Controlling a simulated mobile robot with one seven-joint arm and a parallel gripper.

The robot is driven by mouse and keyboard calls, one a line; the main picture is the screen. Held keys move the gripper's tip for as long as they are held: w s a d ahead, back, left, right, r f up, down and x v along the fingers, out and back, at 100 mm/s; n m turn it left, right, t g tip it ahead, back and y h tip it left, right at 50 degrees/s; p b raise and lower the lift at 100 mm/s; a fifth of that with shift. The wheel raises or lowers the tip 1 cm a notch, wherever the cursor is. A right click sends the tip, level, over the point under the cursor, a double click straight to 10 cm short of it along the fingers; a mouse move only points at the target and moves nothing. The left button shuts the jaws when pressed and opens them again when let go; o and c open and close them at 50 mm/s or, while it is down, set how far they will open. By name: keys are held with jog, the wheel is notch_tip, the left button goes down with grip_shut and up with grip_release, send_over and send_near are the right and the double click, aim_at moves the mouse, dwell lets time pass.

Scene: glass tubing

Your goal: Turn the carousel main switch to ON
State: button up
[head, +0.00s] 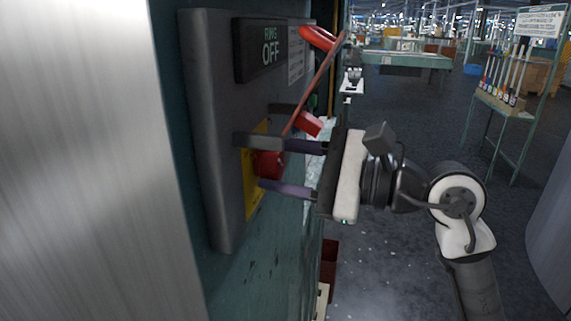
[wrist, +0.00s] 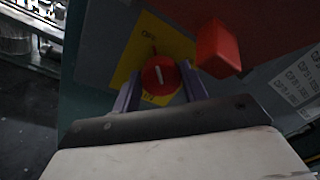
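The carousel main switch is a round red knob (head: 268,164) on a yellow plate (head: 250,190) on a grey panel. An ON label shows partly below the knob. My gripper (head: 272,163) reaches the panel from the right, its two purple fingers on either side of the knob. In the wrist view the fingers (wrist: 160,70) flank it closely. I cannot tell whether they press on it.
A dark sign (head: 270,48) above reads "RING OFF". A red-handled lever (head: 316,84) slants across the panel's right side, above my gripper. A red block (wrist: 217,48) sits close to the right finger. Open floor (head: 400,260) lies right of the panel.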

jog(key=shift+c, duration=0.9)
jog(key=shift+f+m+b, duration=0.1)
jog(key=shift+m+b, duration=0.2)
jog(key=shift+b, duration=0.15)
jog(key=shift+m+b, duration=1)
jog(key=shift+b, duration=0.05)
jog(key=m+b, duration=0.1)
jog(key=m, duration=0.1)
jog(key=m+b, duration=0.2)
jog(key=m, duration=0.1)
jog(key=shift+w+g+h, duration=0.1)
jog(key=shift+g+h, duration=0.2)
jog(key=m+b, duration=0.2)
jog(key=m, duration=0.3)
jog(key=shift+w+d+g, duration=0.1)
jog(key=shift+g, duration=0.2)
jog(key=shift+r+m+g+b, duration=0.15)
jog(key=shift+m+b, duration=0.1)
jog(key=shift+m, duration=0.85)
jog(key=shift+r+m+g+b, duration=0.1)
jog(key=shift+m+g+b, duration=0.1)
jog(key=shift+m, duration=0.9)
jog(key=o, duration=1)
